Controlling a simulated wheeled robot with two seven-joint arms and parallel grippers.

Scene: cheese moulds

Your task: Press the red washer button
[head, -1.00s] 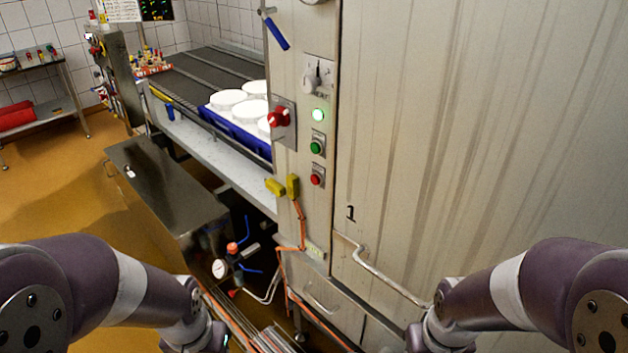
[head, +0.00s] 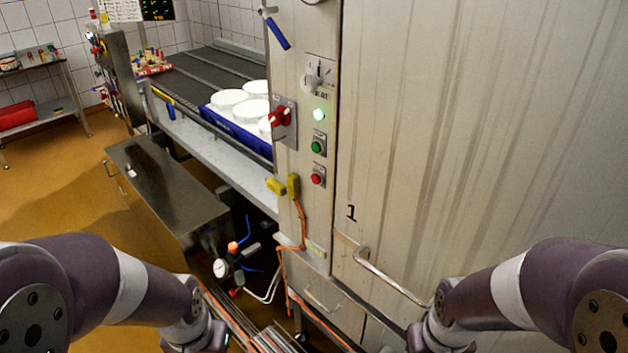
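The red washer button (head: 316,180) is a small red push button on the narrow metal control panel of the washer cabinet (head: 450,150). A green button (head: 316,147) sits above it, and a lit green-white lamp (head: 319,115) is above that. A larger red rotary switch (head: 280,117) is to the left. Both of my arms come in at the lower corners, well below and apart from the red button. Their grippers are out of view past the bottom edge.
A conveyor (head: 205,75) carries a blue crate (head: 222,122) of white moulds left of the panel. A metal box (head: 165,185) stands below it. A bent metal handle (head: 385,275) sticks out from the cabinet. Orange cables and a gauge (head: 221,267) are low down.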

